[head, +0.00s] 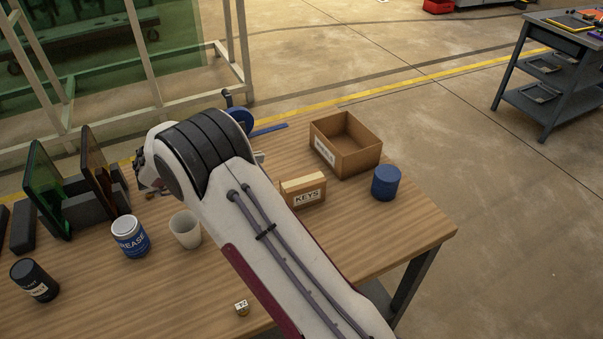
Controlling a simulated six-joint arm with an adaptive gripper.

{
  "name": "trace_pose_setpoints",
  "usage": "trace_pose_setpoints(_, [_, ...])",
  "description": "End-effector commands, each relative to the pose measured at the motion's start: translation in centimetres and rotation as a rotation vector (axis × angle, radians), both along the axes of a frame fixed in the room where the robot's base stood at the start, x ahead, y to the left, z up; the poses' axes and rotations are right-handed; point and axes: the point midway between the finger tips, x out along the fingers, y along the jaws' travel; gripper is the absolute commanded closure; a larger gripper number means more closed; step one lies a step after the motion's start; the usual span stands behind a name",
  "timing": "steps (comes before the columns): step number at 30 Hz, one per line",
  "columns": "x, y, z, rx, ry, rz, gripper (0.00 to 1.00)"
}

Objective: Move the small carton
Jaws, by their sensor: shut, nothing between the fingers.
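Several boxes are on the wooden table, and I cannot be sure which one is the small carton. A low tan box labelled KEYS (304,192) stands just right of my arm. A larger open brown cardboard box (357,159) stands behind it, with its top open. A tiny tan labelled box (242,308) lies near the front edge, left of my forearm. My gripper (151,188) shows only in part, as dark pieces at the far left end of my arm, beside the dark rack. It is shut and holds nothing, apart from all these boxes.
A white cup (186,230), a grease can (130,238) and a dark can (35,281) stand on the left. A rack with green and amber panels (97,172) is behind them. A blue can (386,182) stands near the right edge. A blue roll (241,121) is behind my arm.

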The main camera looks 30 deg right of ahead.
Motion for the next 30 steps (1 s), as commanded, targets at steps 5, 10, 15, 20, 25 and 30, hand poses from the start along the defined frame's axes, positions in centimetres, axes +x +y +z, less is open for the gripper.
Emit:
trace_pose_setpoints(5, [-3.0,0.5,-3.3,-0.013,-0.035,-0.167,1.0])
trace_pose_setpoints(10, [-4.8,0.9,-4.7,-0.028,-0.056,-0.255,1.0])
trace_pose_setpoints(15, [-5.3,1.0,-5.0,-0.034,-0.063,-0.278,1.0])
trace_pose_setpoints(20, [-5.3,1.0,-5.0,-0.033,-0.062,-0.277,1.0])
trace_pose_setpoints(25, [-5.2,0.9,-5.0,-0.033,-0.062,-0.276,1.0])
trace_pose_setpoints(30, [-5.2,0.2,-5.0,-0.032,-0.062,-0.277,1.0])
